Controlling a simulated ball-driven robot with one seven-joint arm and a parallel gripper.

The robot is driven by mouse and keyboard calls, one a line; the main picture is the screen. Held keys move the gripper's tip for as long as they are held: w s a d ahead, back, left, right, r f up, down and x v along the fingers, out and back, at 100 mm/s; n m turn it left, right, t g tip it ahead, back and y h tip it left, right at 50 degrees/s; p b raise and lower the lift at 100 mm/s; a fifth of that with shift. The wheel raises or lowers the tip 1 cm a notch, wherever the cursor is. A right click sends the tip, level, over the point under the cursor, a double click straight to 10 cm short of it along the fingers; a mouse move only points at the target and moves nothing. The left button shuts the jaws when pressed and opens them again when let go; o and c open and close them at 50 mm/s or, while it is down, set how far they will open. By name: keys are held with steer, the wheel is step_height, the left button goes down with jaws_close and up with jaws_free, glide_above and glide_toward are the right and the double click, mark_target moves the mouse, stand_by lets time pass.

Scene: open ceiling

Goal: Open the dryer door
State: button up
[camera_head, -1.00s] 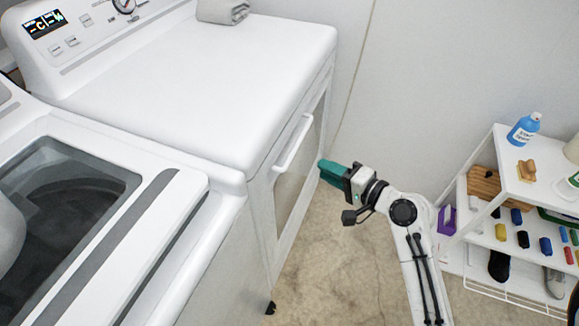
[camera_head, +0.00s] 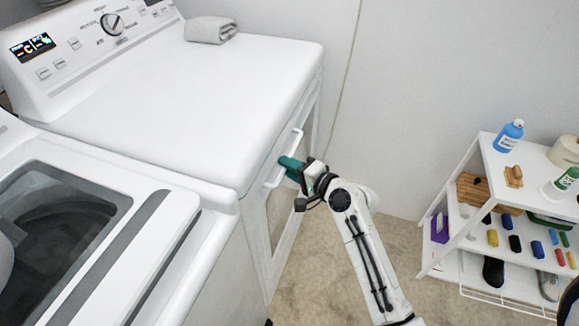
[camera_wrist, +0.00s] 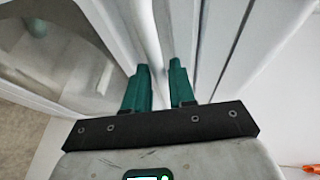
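The white dryer (camera_head: 185,85) stands against the wall. Its front door (camera_head: 283,215), with a window, looks shut in the head view. My gripper (camera_head: 283,163), with green fingers, is at the middle of this handle. In the wrist view, my gripper (camera_wrist: 160,65) has one finger on each side of the handle (camera_wrist: 146,30), with a narrow gap between them. Whether both fingers press on the bar is not clear. The door (camera_wrist: 50,50) also shows at the left there.
A white washer (camera_head: 120,170) stands beside the dryer at the near left. A grey folded cloth (camera_head: 210,30) lies on the dryer. A white shelf cart (camera_head: 525,160) with bottles and small items stands at the right. Bare floor lies between dryer and cart.

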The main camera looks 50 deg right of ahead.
steer(key=shift+c, duration=0.5)
jaws_close()
